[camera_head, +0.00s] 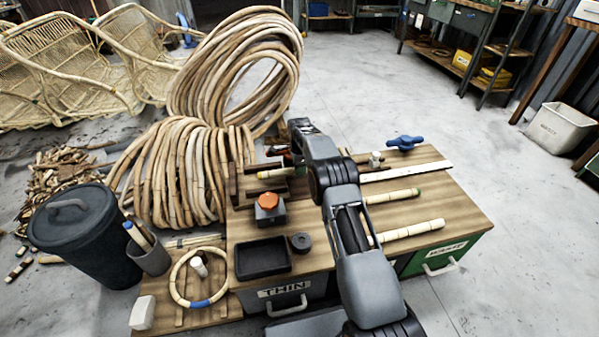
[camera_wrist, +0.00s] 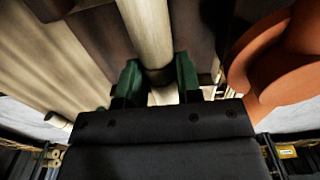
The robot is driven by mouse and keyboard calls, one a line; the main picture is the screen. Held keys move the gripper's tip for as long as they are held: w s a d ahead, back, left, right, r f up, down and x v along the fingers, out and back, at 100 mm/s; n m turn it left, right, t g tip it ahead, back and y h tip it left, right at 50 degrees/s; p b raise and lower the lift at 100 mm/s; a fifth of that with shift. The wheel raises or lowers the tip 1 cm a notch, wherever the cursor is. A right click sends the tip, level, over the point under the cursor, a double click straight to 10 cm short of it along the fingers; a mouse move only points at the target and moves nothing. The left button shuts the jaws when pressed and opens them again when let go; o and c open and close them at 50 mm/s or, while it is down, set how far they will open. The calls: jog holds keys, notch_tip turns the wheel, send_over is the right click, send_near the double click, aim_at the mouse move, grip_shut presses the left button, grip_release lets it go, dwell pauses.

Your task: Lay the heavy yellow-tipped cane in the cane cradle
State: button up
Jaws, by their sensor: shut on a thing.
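In the wrist view, my gripper (camera_wrist: 158,80) has its green fingers on either side of a pale cane (camera_wrist: 147,28) and is shut on it. The cane's tip colour does not show there. In the head view, a pale cane (camera_head: 276,173) lies at the dark wooden cane cradle (camera_head: 233,188), on the back left of the bench, beneath my wrist. Whether it rests fully on the cradle I cannot tell. My fingers are not clear in the head view.
An orange-knobbed device (camera_head: 268,202) stands just in front of the cradle; its orange part is close in the wrist view (camera_wrist: 280,75). A black tray (camera_head: 263,259) is nearer. A green-tipped cane (camera_head: 394,196) and another pale cane (camera_head: 412,231) lie at right. Large cane coils (camera_head: 180,175) crowd the left.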

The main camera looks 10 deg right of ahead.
jog(key=shift+f, duration=0.65)
jog(key=shift+f, duration=0.2)
jog(key=o, duration=1)
jog(key=shift+c, duration=0.2)
jog(key=shift+r, duration=0.1)
